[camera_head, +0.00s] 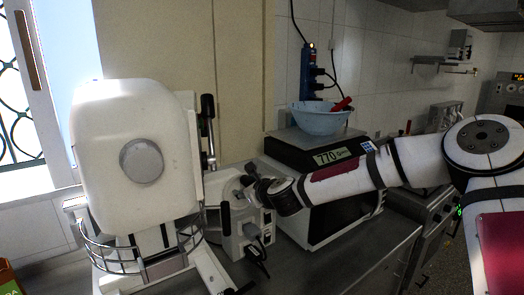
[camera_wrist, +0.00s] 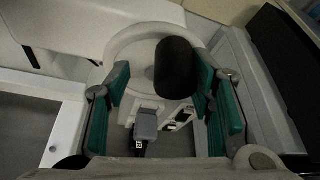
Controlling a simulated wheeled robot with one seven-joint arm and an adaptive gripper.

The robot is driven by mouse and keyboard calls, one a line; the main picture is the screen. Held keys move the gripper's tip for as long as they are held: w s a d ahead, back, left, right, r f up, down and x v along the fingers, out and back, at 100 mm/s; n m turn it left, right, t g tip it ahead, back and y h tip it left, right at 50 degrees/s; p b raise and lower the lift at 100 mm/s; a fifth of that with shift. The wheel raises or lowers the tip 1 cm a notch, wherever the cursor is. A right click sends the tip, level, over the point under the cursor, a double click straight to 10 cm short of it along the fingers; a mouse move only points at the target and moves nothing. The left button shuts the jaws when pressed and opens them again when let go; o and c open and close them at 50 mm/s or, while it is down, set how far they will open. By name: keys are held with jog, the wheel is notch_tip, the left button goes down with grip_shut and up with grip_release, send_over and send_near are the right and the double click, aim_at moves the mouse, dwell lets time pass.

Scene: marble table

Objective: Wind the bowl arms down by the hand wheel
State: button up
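The white mixer (camera_head: 133,135) stands at the left of the head view, with a wire guard ring (camera_head: 105,250) under its head. A pale grey round hand wheel (camera_wrist: 133,48) fills the middle of the wrist view. Its black handle (camera_wrist: 176,67) stands out from the wheel, and a black handle (camera_head: 226,218) also shows on the mixer's right side in the head view. My gripper (camera_head: 262,190) is beside the mixer's right side. In the wrist view my gripper (camera_wrist: 163,88) is open, its green-padded fingers apart, the handle nearer the right finger. Contact cannot be told.
A black and white scale (camera_head: 320,155) reading 770 stands right of the mixer, close behind my arm. It bears a light blue bowl (camera_head: 320,120) with a red-handled tool. A grey plug (camera_wrist: 146,125) and cable sit below the wheel. The steel counter (camera_head: 350,255) is bare in front.

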jog(key=shift+r, duration=0.15)
jog(key=shift+d, duration=0.15)
jog(key=shift+s+d+r+p, duration=0.1)
jog(key=shift+s+r+p, duration=0.1)
jog(key=shift+p, duration=0.15)
jog(key=p+v, duration=0.5)
jog(key=v, duration=0.1)
jog(key=shift+s, duration=0.15)
jog(key=shift+d, duration=0.1)
